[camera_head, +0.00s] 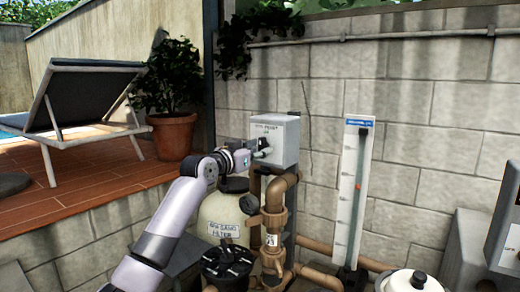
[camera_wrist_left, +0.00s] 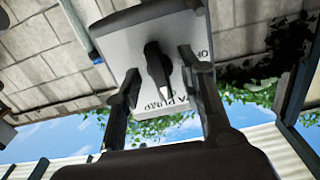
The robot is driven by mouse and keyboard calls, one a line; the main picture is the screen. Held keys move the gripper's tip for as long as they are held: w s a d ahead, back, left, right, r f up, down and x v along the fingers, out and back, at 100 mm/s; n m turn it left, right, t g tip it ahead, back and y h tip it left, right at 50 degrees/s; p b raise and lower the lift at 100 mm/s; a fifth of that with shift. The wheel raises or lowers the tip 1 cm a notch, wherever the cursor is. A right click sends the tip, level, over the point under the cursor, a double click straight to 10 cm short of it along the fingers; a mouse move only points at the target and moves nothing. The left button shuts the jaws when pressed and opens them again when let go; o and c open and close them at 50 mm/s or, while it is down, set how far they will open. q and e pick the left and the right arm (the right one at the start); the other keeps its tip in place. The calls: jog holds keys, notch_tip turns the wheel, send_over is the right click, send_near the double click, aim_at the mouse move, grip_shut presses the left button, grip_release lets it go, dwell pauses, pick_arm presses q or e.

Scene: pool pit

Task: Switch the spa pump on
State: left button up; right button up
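The spa pump switch box (camera_head: 284,138) is a light grey box on a post in front of the block wall. It fills the upper middle of the left wrist view (camera_wrist_left: 122,52), where part of the lettering, including "PUMP", shows turned around. A black knob (camera_wrist_left: 157,68) stands out from its face. My left gripper (camera_head: 258,153) is at the front of the box. In the left wrist view its two fingers (camera_wrist_left: 160,64) are apart, one on each side of the knob, with gaps visible. Contact with the knob cannot be told. My right gripper is not in view.
Brown pipes and a valve (camera_head: 275,210) stand below the box. A sand filter tank (camera_head: 218,212) is behind my left arm. A clear flow gauge (camera_head: 353,195) is to the right. Another grey box (camera_head: 507,232) is at the right edge.

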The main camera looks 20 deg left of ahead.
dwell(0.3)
pick_arm(q)
jog(key=b+v, duration=0.1)
jog(key=v, duration=0.6)
jog(key=shift+b, duration=0.4)
